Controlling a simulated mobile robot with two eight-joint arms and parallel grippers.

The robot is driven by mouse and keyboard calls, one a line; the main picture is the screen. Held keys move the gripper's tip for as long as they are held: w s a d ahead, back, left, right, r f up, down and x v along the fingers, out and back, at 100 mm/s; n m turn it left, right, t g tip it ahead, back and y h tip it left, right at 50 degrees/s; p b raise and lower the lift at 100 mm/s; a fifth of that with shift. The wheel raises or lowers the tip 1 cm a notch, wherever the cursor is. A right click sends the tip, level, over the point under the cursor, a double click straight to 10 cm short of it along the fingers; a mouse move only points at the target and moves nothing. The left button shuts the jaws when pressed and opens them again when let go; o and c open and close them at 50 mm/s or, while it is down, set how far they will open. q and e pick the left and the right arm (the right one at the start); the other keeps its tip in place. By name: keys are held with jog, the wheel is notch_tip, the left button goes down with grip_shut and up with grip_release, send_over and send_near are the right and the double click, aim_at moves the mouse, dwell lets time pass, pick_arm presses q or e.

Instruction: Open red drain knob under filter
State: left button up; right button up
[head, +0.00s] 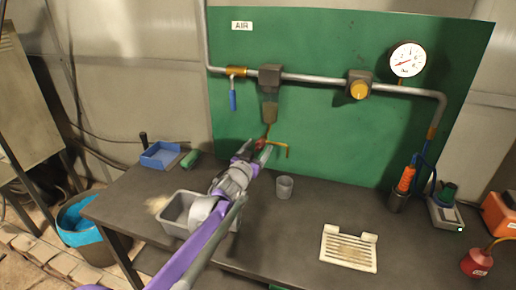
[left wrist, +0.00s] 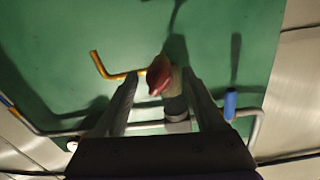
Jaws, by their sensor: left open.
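The red drain knob (head: 260,143) is under the filter bowl (head: 269,111), which hangs from the grey filter head (head: 270,77) on the air pipe. A thin yellow drain tube (head: 283,147) bends away beside the knob. My left gripper (head: 258,148) is at the knob in the head view and partly covers it. In the left wrist view the red knob (left wrist: 159,83) appears between the two open fingers (left wrist: 160,92), towards their tips. I cannot tell whether the fingers touch it. My right gripper is not in view.
A blue-handled valve (head: 233,99) hangs left of the filter. A yellow regulator knob (head: 358,90) and gauge (head: 407,60) are to the right. A grey cup (head: 284,187) stands on the bench below. A grey tray (head: 177,222) is under my left arm.

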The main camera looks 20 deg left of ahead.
pick_arm(q)
grip_shut()
jog(key=shift+m, duration=0.3)
jog(key=m, duration=0.3)
jog(key=shift+m, duration=0.3)
jog(key=m+p, duration=0.1)
jog(key=m, duration=0.4)
dwell(0.6)
grip_release()
